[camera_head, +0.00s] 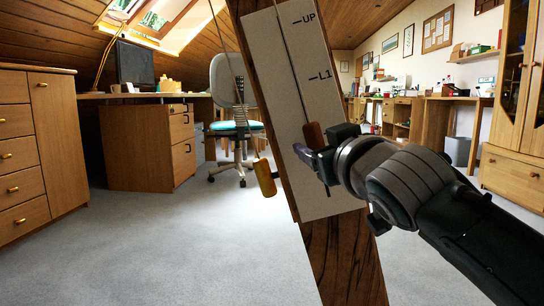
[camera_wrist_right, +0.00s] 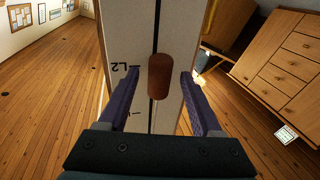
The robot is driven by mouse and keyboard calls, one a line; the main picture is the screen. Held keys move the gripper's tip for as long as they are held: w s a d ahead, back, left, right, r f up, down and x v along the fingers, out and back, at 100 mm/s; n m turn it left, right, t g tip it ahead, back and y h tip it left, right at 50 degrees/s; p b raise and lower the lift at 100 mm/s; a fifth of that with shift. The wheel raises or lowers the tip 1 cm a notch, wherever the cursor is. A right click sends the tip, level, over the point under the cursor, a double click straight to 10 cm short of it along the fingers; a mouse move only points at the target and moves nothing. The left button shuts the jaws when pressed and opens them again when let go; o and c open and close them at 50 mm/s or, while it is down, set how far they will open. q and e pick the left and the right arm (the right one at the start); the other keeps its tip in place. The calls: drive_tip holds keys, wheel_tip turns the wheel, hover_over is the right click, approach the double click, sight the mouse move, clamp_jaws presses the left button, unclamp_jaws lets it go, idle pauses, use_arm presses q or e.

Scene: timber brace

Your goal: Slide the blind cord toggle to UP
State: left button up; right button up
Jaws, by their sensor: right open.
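The timber brace (camera_head: 345,262) leans in the middle of the head view and bears a pale panel (camera_head: 285,85) marked UP at the top and L1 below it. A dark slot line runs down the panel. The red-brown toggle (camera_head: 314,134) sits on this line, below L1; in the right wrist view the toggle (camera_wrist_right: 160,76) is beside the L2 mark. My right gripper (camera_head: 312,162) is open at the panel, its purple fingers on either side of the toggle, with visible gaps. In the head view it partly covers the toggle's lower end. My left gripper is not in view.
An orange-brown wooden piece (camera_head: 265,178) hangs on a cord at the brace's left edge. An office chair (camera_head: 228,90), a desk cabinet (camera_head: 150,148) and a drawer chest (camera_head: 50,140) stand behind at left. The floor (camera_head: 170,245) at front left is clear.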

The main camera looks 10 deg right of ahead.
drive_tip(key=shift+w, duration=0.4)
clamp_jaws()
idle(0.4)
drive_tip(key=shift+r, duration=0.1)
idle(0.8)
